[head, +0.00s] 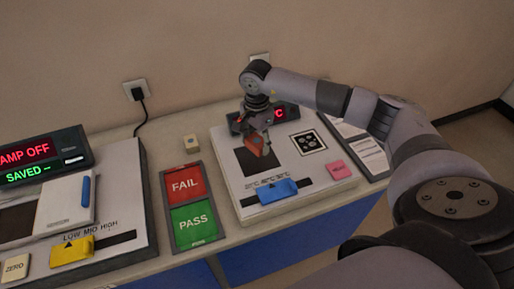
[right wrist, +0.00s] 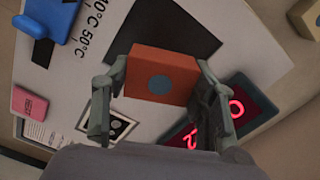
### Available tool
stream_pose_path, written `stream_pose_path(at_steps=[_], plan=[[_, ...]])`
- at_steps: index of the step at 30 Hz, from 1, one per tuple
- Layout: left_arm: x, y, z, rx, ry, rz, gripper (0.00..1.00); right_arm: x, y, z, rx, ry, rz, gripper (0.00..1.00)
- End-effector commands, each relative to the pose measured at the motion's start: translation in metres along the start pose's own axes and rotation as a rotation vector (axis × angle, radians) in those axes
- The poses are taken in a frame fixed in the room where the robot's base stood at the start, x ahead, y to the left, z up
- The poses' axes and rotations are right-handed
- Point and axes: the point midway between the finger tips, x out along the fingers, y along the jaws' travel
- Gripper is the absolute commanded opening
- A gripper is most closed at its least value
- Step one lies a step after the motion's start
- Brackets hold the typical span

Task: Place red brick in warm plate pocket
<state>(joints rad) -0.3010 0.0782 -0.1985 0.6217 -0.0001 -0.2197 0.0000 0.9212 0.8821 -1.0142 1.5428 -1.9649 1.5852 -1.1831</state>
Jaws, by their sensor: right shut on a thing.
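The red brick (right wrist: 160,77) is an orange-red block with a grey-blue round spot on its face. My right gripper (right wrist: 160,88) is shut on it, one finger on each side. In the head view the brick (head: 258,146) is held over the dark square pocket (head: 249,163) of the white warm plate (head: 232,182). The pocket also shows in the right wrist view (right wrist: 205,30), partly hidden behind the brick. I cannot tell the gap between brick and plate. My right gripper (head: 258,135) points down. My left gripper is not in view.
The plate carries a blue slider (head: 278,190), a pink tag (head: 338,169) and a red-lit display (head: 284,113). FAIL (head: 184,183) and PASS (head: 193,221) pads lie to its left. Another device with a yellow slider (head: 72,250) is at far left.

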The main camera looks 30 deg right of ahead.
Motion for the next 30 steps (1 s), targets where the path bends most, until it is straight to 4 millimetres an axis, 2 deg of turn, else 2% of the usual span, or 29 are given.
stream_pose_path(at_steps=[3, 12, 24, 25, 30], plan=[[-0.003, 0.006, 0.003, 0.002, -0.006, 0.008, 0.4, 0.008, -0.001, 0.0, 0.0, 0.0, -0.001, 0.19], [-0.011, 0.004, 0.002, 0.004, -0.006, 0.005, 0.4, 0.046, 0.0, 0.0, 0.001, -0.001, 0.0, 0.19], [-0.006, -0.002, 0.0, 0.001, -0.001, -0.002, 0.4, 0.053, -0.001, 0.0, 0.0, 0.0, -0.002, 0.19], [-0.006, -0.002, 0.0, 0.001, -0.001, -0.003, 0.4, 0.053, 0.0, 0.0, 0.0, 0.001, -0.001, 0.54], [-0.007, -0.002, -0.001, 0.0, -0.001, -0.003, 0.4, 0.052, 0.0, 0.0, 0.0, 0.001, -0.001, 0.65]])
